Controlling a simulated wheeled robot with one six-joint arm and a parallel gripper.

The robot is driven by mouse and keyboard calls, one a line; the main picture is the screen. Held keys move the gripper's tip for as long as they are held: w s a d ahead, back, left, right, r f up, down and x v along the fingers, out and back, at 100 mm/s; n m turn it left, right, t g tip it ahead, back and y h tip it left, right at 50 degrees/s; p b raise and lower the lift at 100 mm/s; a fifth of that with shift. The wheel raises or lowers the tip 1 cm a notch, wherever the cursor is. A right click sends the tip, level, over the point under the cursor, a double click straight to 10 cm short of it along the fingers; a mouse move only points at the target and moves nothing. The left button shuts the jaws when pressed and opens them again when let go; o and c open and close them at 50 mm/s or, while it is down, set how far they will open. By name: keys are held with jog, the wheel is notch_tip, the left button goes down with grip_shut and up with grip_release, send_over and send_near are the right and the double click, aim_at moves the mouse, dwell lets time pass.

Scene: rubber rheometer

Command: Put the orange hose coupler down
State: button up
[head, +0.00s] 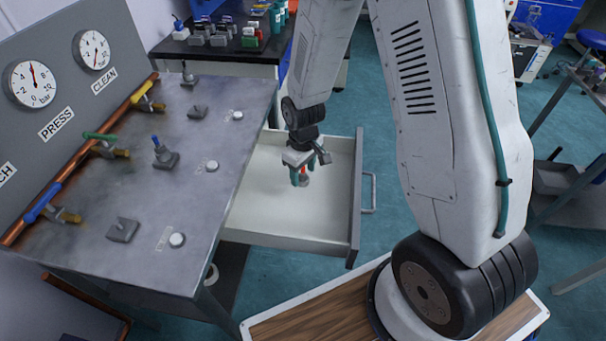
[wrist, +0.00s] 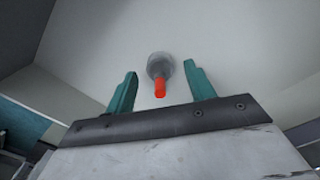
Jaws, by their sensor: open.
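The orange hose coupler (wrist: 160,88) shows in the wrist view as an orange-red tip on a grey round body, between and just beyond the fingers. In the head view the coupler (head: 303,172) is a small orange-red spot, partly hidden by the fingers. My gripper (head: 301,178) has teal fingers and is inside the open drawer (head: 290,228). In the wrist view the fingers of my gripper (wrist: 160,88) are spread, with gaps on both sides of the coupler. The coupler appears to be on the drawer floor; exact contact is hard to tell.
The drawer is pulled out from the metal bench (head: 200,140), which carries valves, small fittings and white buttons. Its floor looks bare around the coupler. The drawer walls surround my gripper. A black table (head: 225,50) with several items stands behind.

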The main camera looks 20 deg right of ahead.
aim_at(303, 174)
jog(key=s+d+r+m, duration=0.1)
jog(key=s+r, duration=0.3)
jog(key=r, duration=0.8)
jog(key=s+r+m, duration=0.1)
jog(key=s+r, duration=0.3)
jog(key=r, duration=0.8)
jog(key=s+r+m, duration=0.1)
jog(key=s+r, duration=0.3)
jog(key=s, duration=0.4)
jog(key=s+d+r+m+t, duration=0.1)
jog(key=s+r, duration=0.3)
jog(key=s, duration=0.4)
jog(key=shift+d+r+m, duration=0.15)
jog(key=shift+r+m, duration=0.1)
jog(key=shift+m, duration=0.35)
